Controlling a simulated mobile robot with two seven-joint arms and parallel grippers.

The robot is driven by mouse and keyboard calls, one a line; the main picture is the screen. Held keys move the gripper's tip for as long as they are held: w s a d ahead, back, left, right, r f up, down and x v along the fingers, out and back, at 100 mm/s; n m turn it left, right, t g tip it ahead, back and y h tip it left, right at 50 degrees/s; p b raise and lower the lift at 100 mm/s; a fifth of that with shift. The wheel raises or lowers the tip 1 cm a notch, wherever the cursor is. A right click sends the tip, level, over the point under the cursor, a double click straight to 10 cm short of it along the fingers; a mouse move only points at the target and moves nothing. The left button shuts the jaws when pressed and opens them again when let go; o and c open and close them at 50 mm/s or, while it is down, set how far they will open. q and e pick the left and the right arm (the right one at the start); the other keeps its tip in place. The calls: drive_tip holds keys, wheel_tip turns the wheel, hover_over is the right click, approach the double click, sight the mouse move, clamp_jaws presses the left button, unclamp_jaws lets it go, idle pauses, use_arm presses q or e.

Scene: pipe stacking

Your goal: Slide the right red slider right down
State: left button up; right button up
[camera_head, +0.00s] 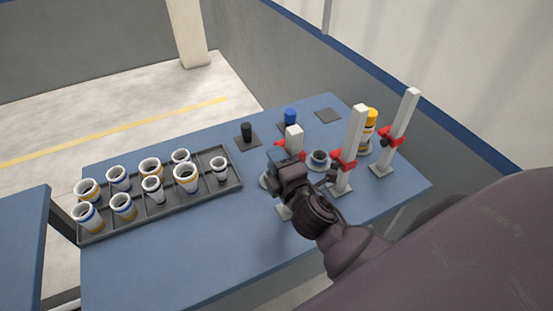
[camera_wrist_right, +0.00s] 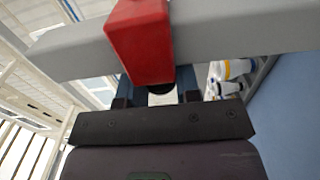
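Three pale posts with red sliders stand at the right of the table. The right post (camera_head: 402,114) has its red slider (camera_head: 387,137) partway up. The middle post (camera_head: 355,136) has its red slider (camera_head: 338,165) lower down. My right gripper (camera_head: 283,160) is at the leftmost post (camera_head: 294,138), whose red slider is mostly hidden by it. In the right wrist view a red slider (camera_wrist_right: 140,42) on a grey post (camera_wrist_right: 235,28) lies right in front of my fingers (camera_wrist_right: 158,88). The fingers are apart, but whether they grip it is hidden. My left gripper is out of view.
A dark tray (camera_head: 160,215) with several white cups fills the table's left part. A yellow-topped pipe (camera_head: 370,122) stands between the middle and right posts. The front of the table is clear.

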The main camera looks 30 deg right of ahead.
clamp_jaws()
wheel_tip(320, 180, down, 12)
drive_tip(key=b, duration=0.9)
drive_tip(key=shift+f, duration=0.25)
drive_tip(key=shift+s, duration=0.1)
drive_tip(key=o, duration=0.5)
unclamp_jaws()
drive_tip(key=shift+o, duration=0.2)
drive_tip(key=shift+r, duration=0.1)
